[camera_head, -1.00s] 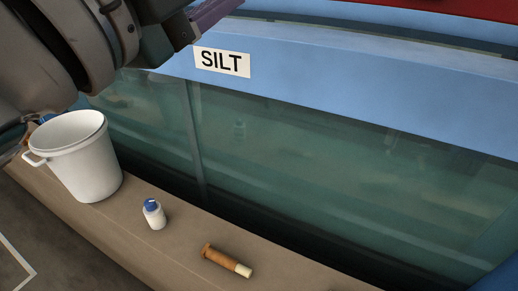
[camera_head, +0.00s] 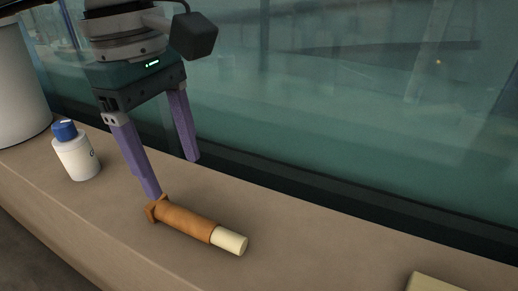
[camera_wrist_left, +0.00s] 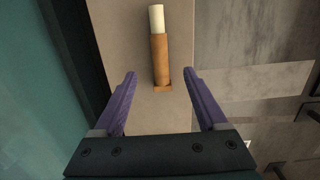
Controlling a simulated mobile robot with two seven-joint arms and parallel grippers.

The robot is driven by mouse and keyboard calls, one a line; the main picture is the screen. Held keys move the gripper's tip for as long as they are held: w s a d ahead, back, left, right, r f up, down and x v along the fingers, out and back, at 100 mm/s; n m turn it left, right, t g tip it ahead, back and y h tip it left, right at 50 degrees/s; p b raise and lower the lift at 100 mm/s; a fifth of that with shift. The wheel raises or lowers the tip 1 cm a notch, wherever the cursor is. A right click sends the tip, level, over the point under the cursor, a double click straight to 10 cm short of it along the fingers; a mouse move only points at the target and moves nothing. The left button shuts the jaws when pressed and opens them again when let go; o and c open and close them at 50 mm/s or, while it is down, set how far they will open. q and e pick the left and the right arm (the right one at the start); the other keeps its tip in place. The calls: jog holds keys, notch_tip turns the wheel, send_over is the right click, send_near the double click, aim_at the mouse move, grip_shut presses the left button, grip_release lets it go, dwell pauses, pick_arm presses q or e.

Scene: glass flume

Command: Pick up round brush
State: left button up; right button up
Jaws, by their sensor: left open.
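The round brush (camera_head: 188,222) lies on its side on the tan ledge. It has an orange-brown round body with a flared end at the left and a cream tip at the right. My left gripper (camera_head: 172,178) is open and points down, with its purple fingers above and near the flared end. One fingertip overlaps that end in the head view; I cannot tell whether it touches. In the left wrist view the brush (camera_wrist_left: 160,60) lies ahead between the lines of the two fingers, cream tip farthest. Nothing is held. My right gripper is not in view.
A white bottle with a blue cap (camera_head: 76,152) stands left of the brush, and a white bucket (camera_head: 18,90) beyond it. The flume glass (camera_head: 330,110) rises behind the ledge (camera_head: 310,245). A pale yellow block (camera_head: 435,283) is at the lower right.

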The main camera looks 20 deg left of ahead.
aim_at(172, 209)
pick_arm(q)
jog(key=shift+w+a+f+y, duration=0.1)
jog(key=shift+a+f+y, duration=0.15)
jog(key=shift+a, duration=0.25)
jog(key=shift+w+a+f+y, duration=0.15)
jog(key=shift+a+f, duration=0.1)
jog(key=shift+a, duration=0.2)
jog(key=shift+a+f, duration=0.2)
jog(key=f+b, duration=0.2)
jog(key=f, duration=0.7)
jog(key=shift+a+f, duration=0.15)
jog(key=shift+a, duration=0.05)
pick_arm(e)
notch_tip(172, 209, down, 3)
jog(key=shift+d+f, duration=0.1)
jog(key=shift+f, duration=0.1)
pick_arm(q)
grip_shut()
